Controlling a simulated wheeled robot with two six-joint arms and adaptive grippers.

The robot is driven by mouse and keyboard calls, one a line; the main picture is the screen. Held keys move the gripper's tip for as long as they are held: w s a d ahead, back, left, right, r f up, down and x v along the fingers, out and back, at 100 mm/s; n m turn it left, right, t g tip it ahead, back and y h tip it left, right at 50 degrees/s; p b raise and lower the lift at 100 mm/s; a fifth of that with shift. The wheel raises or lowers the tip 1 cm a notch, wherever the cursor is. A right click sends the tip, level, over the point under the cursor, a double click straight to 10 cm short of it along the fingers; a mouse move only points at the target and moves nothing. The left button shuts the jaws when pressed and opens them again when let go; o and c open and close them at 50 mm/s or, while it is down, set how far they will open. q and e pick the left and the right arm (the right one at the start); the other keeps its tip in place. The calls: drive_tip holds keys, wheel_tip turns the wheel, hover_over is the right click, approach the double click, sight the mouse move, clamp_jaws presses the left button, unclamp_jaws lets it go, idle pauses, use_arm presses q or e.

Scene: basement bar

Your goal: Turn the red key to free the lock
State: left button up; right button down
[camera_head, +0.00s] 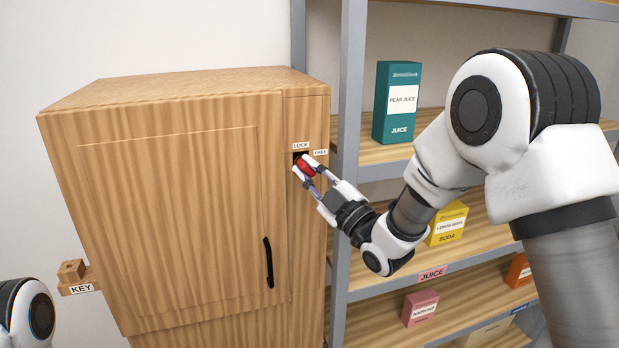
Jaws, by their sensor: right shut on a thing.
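The red key (305,168) sits at the lock (301,156) on the right front strip of the wooden cabinet (170,225). My right gripper (304,167) is shut on the red key, with a finger on either side of it. The fingers hide part of the key and most of the lock plate, so I cannot tell how far the key is turned. Small labels reading LOCK and FREE sit above and to the right of the lock. The cabinet door is closed, with a black handle (268,262). Only a piece of my left arm shows at the lower left; its gripper is out of view.
A small wooden holder (72,271) labelled KEY sticks out at the cabinet's left side. A grey metal shelf (348,120) stands close at the right, with a teal pear juice carton (396,102), a yellow soda carton (447,224) and a pink carton (420,308).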

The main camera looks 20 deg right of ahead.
drive_tip(key=shift+m+t+h+b, duration=0.65)
drive_tip(key=shift+m+b, duration=0.35)
drive_tip(key=shift+m, duration=0.5)
drive_tip(key=shift+r+m+t, duration=0.15)
drive_tip(key=shift+m+t, duration=0.1)
drive_tip(key=shift+m, duration=0.05)
drive_tip(key=shift+m+h+b, duration=0.45)
drive_tip(key=shift+m+b, duration=0.1)
drive_tip(key=shift+m, duration=0.15)
drive_tip(key=m+t+h+b, duration=0.1)
drive_tip(key=m, duration=0.1)
drive_tip(key=shift+a+m, duration=0.1)
drive_tip(key=shift+m, duration=0.3)
drive_tip(key=c, duration=1.1)
unclamp_jaws()
drive_tip(key=shift+h, duration=0.4)
drive_tip(key=shift+o, duration=0.2)
